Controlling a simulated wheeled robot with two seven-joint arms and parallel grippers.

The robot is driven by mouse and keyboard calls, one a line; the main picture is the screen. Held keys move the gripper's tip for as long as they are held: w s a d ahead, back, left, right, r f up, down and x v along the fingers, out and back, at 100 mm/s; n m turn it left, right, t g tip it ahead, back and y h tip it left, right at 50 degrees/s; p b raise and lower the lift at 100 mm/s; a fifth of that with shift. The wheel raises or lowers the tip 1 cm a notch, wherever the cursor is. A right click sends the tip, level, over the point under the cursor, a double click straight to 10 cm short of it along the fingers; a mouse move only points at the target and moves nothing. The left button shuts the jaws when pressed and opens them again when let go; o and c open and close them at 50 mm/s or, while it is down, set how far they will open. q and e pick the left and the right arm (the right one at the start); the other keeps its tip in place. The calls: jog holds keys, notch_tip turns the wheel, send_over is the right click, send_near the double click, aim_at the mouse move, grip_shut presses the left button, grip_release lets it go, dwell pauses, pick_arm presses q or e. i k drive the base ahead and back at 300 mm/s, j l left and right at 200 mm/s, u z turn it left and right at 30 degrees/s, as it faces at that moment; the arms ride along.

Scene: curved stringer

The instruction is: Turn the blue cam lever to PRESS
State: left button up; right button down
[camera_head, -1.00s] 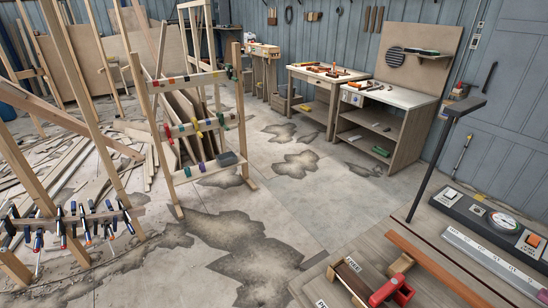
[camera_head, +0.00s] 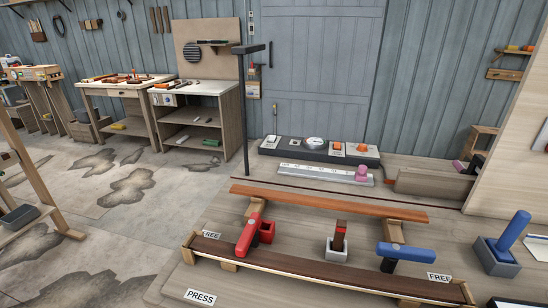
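A blue lever (camera_head: 408,252) lies nearly level across the right part of the dark curved strip (camera_head: 310,264), its free end pointing right above a FREE label (camera_head: 438,277). A second blue handle (camera_head: 514,231) stands tilted in a grey block (camera_head: 496,259) at the right edge. A red lever (camera_head: 249,234) sits at the strip's left end, near a partly hidden label reading REE (camera_head: 211,235) and a PRESS label (camera_head: 200,297). Another white label (camera_head: 512,303) is cut off at the bottom right. Neither of my grippers is in view.
A brown-red strip (camera_head: 325,203) runs behind the curved one. A grey block with a brown peg (camera_head: 338,243) stands between them. A tall dark post (camera_head: 245,110) rises at the bench's back left. A silver ruler (camera_head: 315,173) and a dark gauge panel (camera_head: 310,150) lie behind.

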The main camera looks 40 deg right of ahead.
aim_at(388, 250)
jog(key=l+z, duration=0.2)
jog(key=z, duration=2.1)
jog(key=k+l, duration=0.15)
jog(key=l, duration=0.2)
jog(key=k+l, duration=0.15)
jog(key=l, duration=0.2)
